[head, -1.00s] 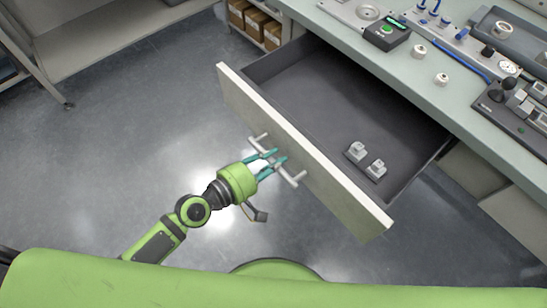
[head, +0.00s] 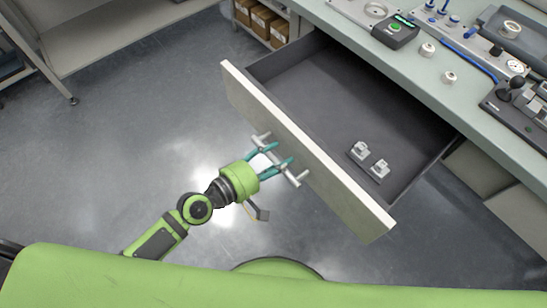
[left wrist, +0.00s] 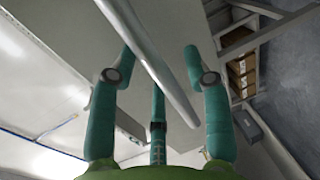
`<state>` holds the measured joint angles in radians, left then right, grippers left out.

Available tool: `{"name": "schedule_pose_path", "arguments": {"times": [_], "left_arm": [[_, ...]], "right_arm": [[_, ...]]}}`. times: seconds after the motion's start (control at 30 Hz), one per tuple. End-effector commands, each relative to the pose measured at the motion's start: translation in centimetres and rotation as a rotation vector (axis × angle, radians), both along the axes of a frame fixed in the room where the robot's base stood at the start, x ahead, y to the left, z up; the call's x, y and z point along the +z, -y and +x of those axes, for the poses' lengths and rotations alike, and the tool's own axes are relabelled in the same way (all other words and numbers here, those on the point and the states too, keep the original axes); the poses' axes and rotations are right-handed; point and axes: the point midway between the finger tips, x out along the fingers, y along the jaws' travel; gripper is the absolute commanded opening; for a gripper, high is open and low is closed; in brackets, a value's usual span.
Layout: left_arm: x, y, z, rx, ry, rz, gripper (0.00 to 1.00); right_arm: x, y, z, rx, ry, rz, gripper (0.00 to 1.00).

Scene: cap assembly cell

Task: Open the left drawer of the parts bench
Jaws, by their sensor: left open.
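The left drawer (head: 345,105) of the parts bench stands pulled far out, its dark interior showing in the head view. Its pale front panel (head: 350,190) carries a grey bar handle (head: 292,178). In the left wrist view the handle (left wrist: 155,65) runs between the open fingers (left wrist: 160,75). I cannot tell whether any finger touches it. My right gripper is not in view.
The bench top (head: 410,75) holds a device with a green button (head: 394,28), small round parts and a blue cable. A shelf with cardboard boxes (head: 262,22) stands behind the drawer. The floor (head: 130,130) left of the drawer is clear.

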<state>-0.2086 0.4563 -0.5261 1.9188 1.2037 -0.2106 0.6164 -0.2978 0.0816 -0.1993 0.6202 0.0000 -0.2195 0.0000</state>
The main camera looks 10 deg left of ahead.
Motion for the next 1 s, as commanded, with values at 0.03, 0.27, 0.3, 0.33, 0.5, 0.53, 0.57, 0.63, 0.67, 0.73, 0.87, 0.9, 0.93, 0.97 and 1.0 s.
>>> {"name": "schedule_pose_path", "arguments": {"times": [0.03,0.27,0.3,0.33,0.5,0.53,0.57,0.63,0.67,0.73,0.87,0.9,0.93,0.97,1.0], "left_arm": [[0.0,-0.1,-0.1,0.000,0.000,0.000,0.49],[0.3,-1.8,-1.7,-0.003,-0.001,0.005,0.49],[0.5,-2.2,-2.3,-0.004,-0.003,0.006,0.49],[0.6,-2.5,-2.6,-0.005,-0.001,0.005,0.49],[1.1,-4.2,-4.2,-0.005,0.000,0.007,0.49],[1.2,-4.5,-4.5,-0.005,-0.001,0.007,0.49],[1.3,-4.6,-4.7,-0.007,0.002,0.008,0.49],[1.4,-5.2,-5.3,-0.008,0.003,0.008,0.49],[1.5,-5.4,-5.5,-0.006,0.003,0.007,0.49],[1.7,-6.0,-6.0,-0.005,0.002,0.006,0.49],[1.9,-7.3,-7.2,-0.001,-0.001,0.007,0.49],[2.0,-7.5,-7.5,-0.001,-0.001,0.006,0.49],[2.0,-7.7,-7.7,0.000,-0.001,0.006,0.49],[2.1,-7.9,-7.9,0.000,-0.003,0.004,0.49],[2.2,-8.1,-8.0,0.000,-0.001,0.004,0.49]], "right_arm": [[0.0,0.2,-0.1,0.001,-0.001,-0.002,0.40],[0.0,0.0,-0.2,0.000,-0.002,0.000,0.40],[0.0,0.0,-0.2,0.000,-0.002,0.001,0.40],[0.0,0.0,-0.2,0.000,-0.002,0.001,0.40],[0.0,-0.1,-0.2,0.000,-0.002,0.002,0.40],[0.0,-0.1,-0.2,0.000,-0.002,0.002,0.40],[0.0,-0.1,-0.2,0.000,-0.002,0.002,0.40],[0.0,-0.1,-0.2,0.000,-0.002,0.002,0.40],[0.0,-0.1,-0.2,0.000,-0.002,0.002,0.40],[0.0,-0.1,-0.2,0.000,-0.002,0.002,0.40],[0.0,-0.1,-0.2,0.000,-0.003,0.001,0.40],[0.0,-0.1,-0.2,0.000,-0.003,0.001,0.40],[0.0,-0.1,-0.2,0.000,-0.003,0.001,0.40],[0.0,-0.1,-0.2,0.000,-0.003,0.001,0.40],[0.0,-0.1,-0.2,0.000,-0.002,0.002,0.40]]}}
